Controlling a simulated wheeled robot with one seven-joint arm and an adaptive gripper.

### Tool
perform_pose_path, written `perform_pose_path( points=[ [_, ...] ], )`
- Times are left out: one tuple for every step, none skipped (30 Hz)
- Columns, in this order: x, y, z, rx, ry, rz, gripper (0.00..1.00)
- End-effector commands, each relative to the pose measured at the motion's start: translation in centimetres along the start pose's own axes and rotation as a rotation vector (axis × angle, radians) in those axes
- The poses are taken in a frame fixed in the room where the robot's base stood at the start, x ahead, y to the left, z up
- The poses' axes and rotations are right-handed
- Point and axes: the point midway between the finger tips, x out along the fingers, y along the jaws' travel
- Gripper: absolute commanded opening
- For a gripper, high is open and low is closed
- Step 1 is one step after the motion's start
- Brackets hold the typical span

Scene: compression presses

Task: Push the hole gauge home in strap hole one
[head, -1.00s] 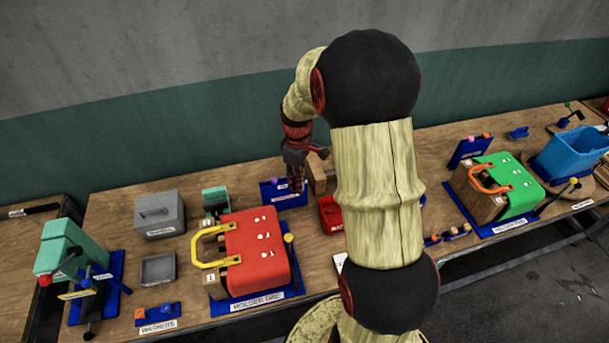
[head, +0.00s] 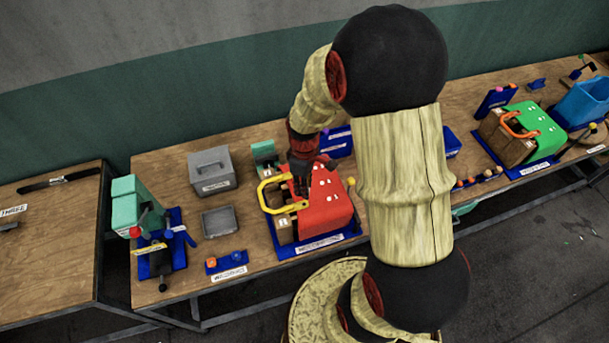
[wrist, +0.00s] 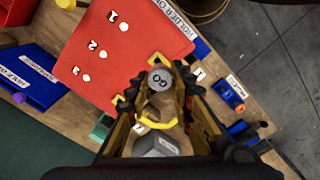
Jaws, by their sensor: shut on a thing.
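My gripper (wrist: 158,98) is shut on the hole gauge (wrist: 160,78), whose round grey end marked GO shows between the fingers in the wrist view. The red strap piece (wrist: 120,60) lies beside and below the gauge, with white spots numbered 1, 2 and 3. Strap hole one (wrist: 124,27) is the spot by the 1, up and left of the gauge, apart from it in the picture. In the head view my gripper (head: 301,186) hangs over the left part of the red piece (head: 328,205), by the yellow handle (head: 272,197). The gauge's height is unclear.
A blue rack (wrist: 30,75) stands beside the red piece. A grey lidded box (head: 211,170), a grey tray (head: 219,221) and a blue washer holder (head: 226,262) stand to the left. The teal press (head: 130,200) is farther left. My arm hides the bench's middle.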

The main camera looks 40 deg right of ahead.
Motion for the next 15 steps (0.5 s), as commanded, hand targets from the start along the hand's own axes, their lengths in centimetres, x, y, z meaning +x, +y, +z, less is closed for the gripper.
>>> perform_pose_path(
  points=[
    [0.06, 0.07, -0.04, 0.003, 0.004, 0.004, 0.0],
    [0.07, 0.19, -0.15, 0.006, 0.009, 0.009, 0.0],
    [0.05, 0.35, -0.3, 0.009, 0.014, 0.015, 0.0],
    [0.04, 0.42, -0.37, 0.01, 0.016, 0.017, 0.0],
    [0.03, 0.46, -0.4, 0.011, 0.018, 0.018, 0.0],
    [0.03, 0.47, -0.42, 0.013, 0.018, 0.019, 0.0],
    [0.03, 0.47, -0.41, 0.013, 0.018, 0.018, 0.0],
    [0.02, 0.46, -0.41, 0.013, 0.018, 0.018, 0.0],
    [0.02, 0.47, -0.41, 0.013, 0.018, 0.018, 0.0],
    [0.02, 0.47, -0.41, 0.013, 0.018, 0.018, 0.0],
    [0.01, 0.47, -0.41, 0.013, 0.018, 0.018, 0.0],
    [0.01, 0.47, -0.42, 0.013, 0.017, 0.018, 0.0],
    [0.01, 0.47, -0.42, 0.014, 0.017, 0.018, 0.0],
    [0.02, 0.48, -0.42, 0.015, 0.017, 0.018, 0.0],
    [0.04, 0.49, -0.43, 0.017, 0.017, 0.018, 0.0]
  ],
)
